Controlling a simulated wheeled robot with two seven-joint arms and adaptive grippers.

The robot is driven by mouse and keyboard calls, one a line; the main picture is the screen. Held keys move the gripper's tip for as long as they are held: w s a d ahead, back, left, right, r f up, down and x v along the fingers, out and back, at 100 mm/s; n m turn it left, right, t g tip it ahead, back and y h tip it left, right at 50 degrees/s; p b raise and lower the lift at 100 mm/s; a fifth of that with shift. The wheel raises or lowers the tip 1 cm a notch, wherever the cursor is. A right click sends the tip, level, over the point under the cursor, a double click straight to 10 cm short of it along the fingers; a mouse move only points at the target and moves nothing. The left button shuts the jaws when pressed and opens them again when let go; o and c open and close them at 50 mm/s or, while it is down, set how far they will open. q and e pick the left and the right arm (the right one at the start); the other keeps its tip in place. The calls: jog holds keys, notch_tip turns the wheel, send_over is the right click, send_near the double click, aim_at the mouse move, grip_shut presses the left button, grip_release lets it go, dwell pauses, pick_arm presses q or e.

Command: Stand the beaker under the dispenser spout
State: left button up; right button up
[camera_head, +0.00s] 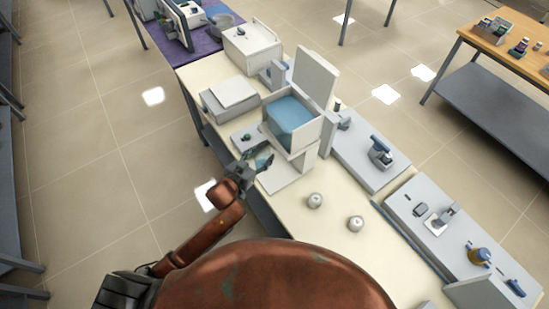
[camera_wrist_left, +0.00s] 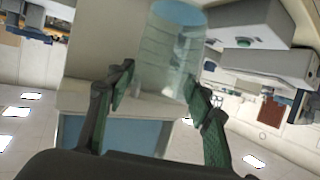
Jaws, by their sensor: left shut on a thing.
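The clear beaker (camera_wrist_left: 168,55) is between the two fingers of my left gripper (camera_wrist_left: 160,95), which is shut on it. The wrist view looks upside down, with the beaker's bluish round end near the top edge. In the head view my left gripper (camera_head: 258,157) holds the small, partly hidden beaker (camera_head: 264,163) at the left side of the dispenser. The dispenser has a blue tank (camera_head: 292,115) in a white housing above a flat white base (camera_head: 287,176). Its spout is hidden in the head view. I cannot tell whether the beaker touches the base. My right gripper is out of view.
A grey-white box (camera_head: 229,99) and a small device (camera_head: 247,138) stand close left of the dispenser on the cream bench (camera_head: 330,222). Two small round pale objects (camera_head: 315,200) (camera_head: 355,223) stand toward the front. Balances and other instruments (camera_head: 380,152) line the right side.

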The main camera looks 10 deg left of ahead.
pick_arm(q)
jog(key=w+d, duration=0.4)
notch_tip(320, 180, down, 6)
jog(key=shift+w+d+f+b, duration=0.1)
jog(key=shift+b, duration=0.25)
jog(key=shift+w+d+f, duration=0.15)
jog(key=shift+f, duration=0.3)
jog(key=o, duration=1.4)
jog(key=shift+o, duration=0.2)
jog(key=v, duration=1.2)
jog(key=shift+p, duration=0.45)
